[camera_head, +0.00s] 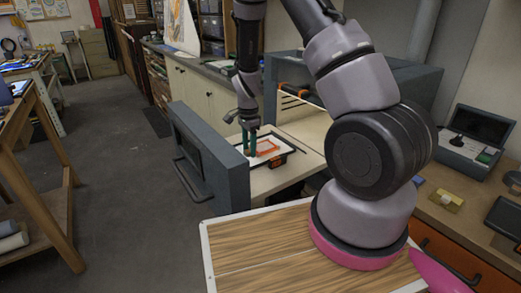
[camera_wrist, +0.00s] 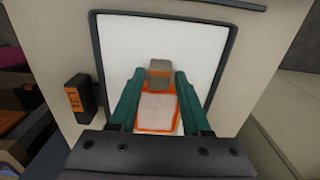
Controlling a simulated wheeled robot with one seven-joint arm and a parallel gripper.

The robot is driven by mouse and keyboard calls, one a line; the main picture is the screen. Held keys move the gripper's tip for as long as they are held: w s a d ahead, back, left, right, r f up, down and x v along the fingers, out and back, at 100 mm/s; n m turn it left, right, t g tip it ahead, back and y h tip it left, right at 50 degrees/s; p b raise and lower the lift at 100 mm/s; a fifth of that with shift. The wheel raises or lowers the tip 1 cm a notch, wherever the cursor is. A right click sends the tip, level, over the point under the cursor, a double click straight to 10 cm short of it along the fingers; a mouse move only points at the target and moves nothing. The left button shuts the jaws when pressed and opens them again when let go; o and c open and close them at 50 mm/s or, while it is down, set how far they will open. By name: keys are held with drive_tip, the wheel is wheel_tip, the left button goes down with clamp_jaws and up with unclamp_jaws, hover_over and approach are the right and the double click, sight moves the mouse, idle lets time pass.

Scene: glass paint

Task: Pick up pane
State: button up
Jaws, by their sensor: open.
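An orange-edged pane (camera_head: 267,148) with a pale middle lies on a white panel (camera_head: 262,139) with a black frame, inside the open drawer. In the wrist view the pane (camera_wrist: 157,111) shows between the green fingers, on the white panel (camera_wrist: 125,45). A grey-brown block (camera_wrist: 160,70) with an orange band shows at the pane's far end, between the fingertips; I cannot tell whether it rests on the pane. My gripper (camera_head: 250,144) is open and points down over the panel. It also shows open in the wrist view (camera_wrist: 159,76).
The drawer's grey front (camera_head: 205,158) stands close left of my gripper. A black box with an orange label (camera_wrist: 78,98) lies beside the panel. A workbench (camera_head: 40,150) stands at the left, with clear floor (camera_head: 110,170) between. A counter with small items is at the right.

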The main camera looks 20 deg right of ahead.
clamp_jaws()
wheel_tip(320, 180, up, 13)
idle(0.9)
